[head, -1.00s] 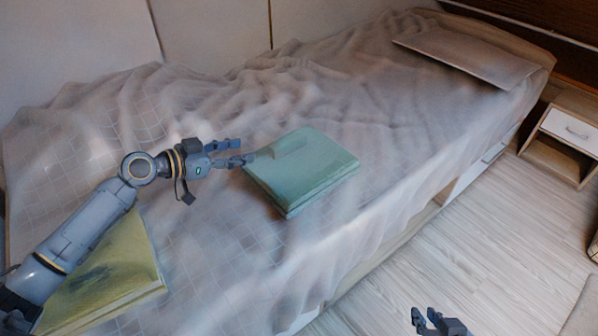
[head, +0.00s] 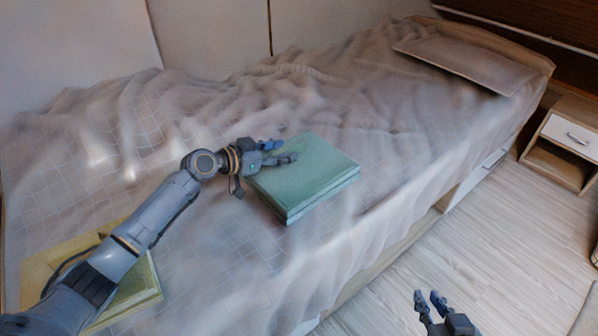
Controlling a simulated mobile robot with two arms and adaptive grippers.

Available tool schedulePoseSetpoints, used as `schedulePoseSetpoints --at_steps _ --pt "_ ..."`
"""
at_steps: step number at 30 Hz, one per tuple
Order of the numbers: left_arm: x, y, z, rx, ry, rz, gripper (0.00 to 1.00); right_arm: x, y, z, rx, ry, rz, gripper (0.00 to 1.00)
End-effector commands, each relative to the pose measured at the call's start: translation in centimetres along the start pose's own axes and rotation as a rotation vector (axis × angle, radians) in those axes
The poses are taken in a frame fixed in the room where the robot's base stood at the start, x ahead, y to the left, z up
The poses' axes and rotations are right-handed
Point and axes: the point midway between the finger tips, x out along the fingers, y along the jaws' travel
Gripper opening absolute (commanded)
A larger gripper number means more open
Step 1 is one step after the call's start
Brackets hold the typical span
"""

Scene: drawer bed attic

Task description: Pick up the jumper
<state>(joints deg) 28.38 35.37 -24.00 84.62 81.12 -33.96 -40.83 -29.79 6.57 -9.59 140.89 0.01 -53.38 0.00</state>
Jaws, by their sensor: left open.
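A folded teal-green garment (head: 318,176), which looks like the jumper, lies flat on the bed in the middle of the head view. My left gripper (head: 284,151) is open, with its fingers over the left back part of the green garment. I cannot tell whether the fingers touch it. My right gripper (head: 431,299) is at the bottom edge, in front of the floor, with its fingers apart and nothing between them. A folded yellow garment (head: 45,268) lies on the bed at lower left, partly hidden by my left arm.
The bed (head: 220,260) has a wrinkled grey-beige cover and a flat pillow (head: 468,66) at its far end. A wooden nightstand (head: 560,140) with a white drawer stands at right. The wood floor (head: 480,240) beside the bed is clear.

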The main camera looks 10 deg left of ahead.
Motion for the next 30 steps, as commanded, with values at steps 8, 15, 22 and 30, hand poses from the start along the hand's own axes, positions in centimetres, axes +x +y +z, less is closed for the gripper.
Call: schedulePoseSetpoints --at_steps 8,15,22,30 --pt "1.2 0.0 0.03 0.001 0.0 0.0 0.5 0.16 -0.13 -0.87 0.0 0.045 -0.003 0.2" --pt "1.17 -0.01 0.05 0.0 -0.001 0.0 0.2 0.16 -0.11 -0.84 0.0 0.044 -0.002 0.2" --pt "1.16 0.0 0.05 0.0 -0.001 0.0 0.0 0.16 -0.1 -0.8 0.0 0.043 -0.002 0.2" --pt "1.13 -0.03 -0.14 0.001 0.003 -0.001 0.0 0.16 -0.1 -0.8 0.0 0.042 -0.002 0.2"
